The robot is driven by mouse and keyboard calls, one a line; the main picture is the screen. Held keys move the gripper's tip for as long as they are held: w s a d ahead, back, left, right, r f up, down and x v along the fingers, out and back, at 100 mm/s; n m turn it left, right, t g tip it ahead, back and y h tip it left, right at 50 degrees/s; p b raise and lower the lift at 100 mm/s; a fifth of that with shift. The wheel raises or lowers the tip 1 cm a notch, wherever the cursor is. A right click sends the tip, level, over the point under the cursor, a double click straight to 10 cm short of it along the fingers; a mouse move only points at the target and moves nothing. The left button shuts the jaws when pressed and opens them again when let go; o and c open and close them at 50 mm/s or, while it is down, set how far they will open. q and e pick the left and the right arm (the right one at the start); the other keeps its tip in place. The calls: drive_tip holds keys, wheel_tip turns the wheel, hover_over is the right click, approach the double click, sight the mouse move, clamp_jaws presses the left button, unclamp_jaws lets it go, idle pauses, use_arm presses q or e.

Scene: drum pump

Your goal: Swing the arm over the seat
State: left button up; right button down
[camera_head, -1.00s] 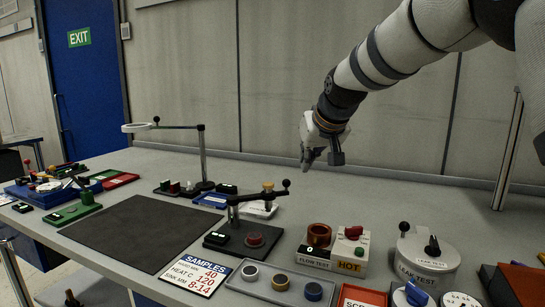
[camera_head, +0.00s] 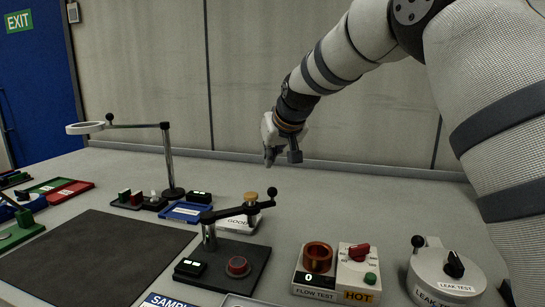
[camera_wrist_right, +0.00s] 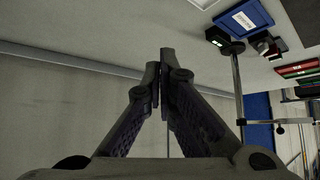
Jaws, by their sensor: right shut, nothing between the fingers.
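The swing arm (camera_head: 237,210) is a dark bar on a short grey post, with a black ball knob (camera_head: 272,191) at its far right end. Its dark base plate (camera_head: 215,278) carries the seat (camera_head: 237,266), a round red-rimmed piece. The bar points back and right, behind the seat and not over it. My right gripper (camera_head: 271,158) is shut and empty, pointing down, and appears above the knob in the head view; its depth relative to the knob is unclear. The right wrist view shows its closed fingers (camera_wrist_right: 162,75). My left gripper is out of view.
A cream GOOD block (camera_head: 238,224) with a tan-topped piece stands behind the bar. The flow test unit (camera_head: 318,278) and the leak test pot (camera_head: 446,279) stand to the right. A tall ring stand (camera_head: 168,160) is behind left. A dark mat (camera_head: 90,260) lies left.

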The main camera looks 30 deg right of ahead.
drive_tip(key=s+f+b+x, duration=0.1)
drive_tip(key=x, duration=0.6)
use_arm(q)
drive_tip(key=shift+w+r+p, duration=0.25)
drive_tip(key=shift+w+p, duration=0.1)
drive_tip(key=shift+p, duration=0.55)
use_arm(e)
drive_tip(key=shift+s+a+r, duration=0.1)
drive_tip(key=shift+s+a, duration=0.1)
drive_tip(key=shift+s, duration=0.4)
drive_tip(key=shift+s+a+r, duration=0.15)
drive_tip(key=shift+s, duration=0.45)
drive_tip(key=shift+s+a+r, duration=0.1)
drive_tip(key=shift+s+a, duration=0.1)
drive_tip(key=shift+s, duration=0.45)
